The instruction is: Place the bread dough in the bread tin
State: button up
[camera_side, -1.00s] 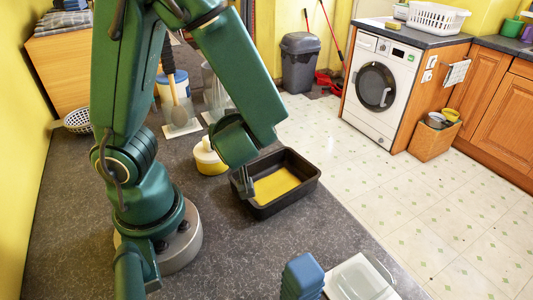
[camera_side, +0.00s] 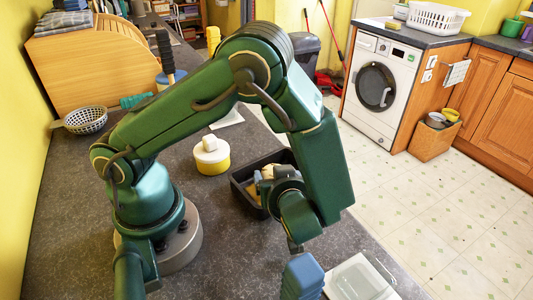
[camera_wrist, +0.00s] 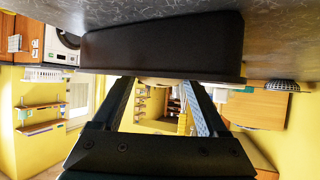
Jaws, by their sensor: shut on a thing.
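The black bread tin (camera_side: 243,192) stands on the counter at the middle of the side view, partly hidden by my arm. A pale, cream lump (camera_side: 266,173), apparently the bread dough, shows at the tin beside my wrist; whether it rests inside or is held above cannot be told. In the wrist view my gripper (camera_wrist: 163,85) has its two fingers apart, with a pale strip between the tips that looks like part of the dough. The tin's dark wall (camera_wrist: 160,48) fills the upside-down wrist view just beyond the fingertips. My wrist hides most of the grip.
A yellow-and-white round tub (camera_side: 211,158) stands left of the tin. A blue block-like item (camera_side: 303,275) and a clear-lidded container (camera_side: 360,280) are at the front. A perforated bowl (camera_side: 85,120) is at the back left. Counter between tub and base is bare.

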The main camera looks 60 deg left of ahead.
jog(key=shift+f, duration=0.5)
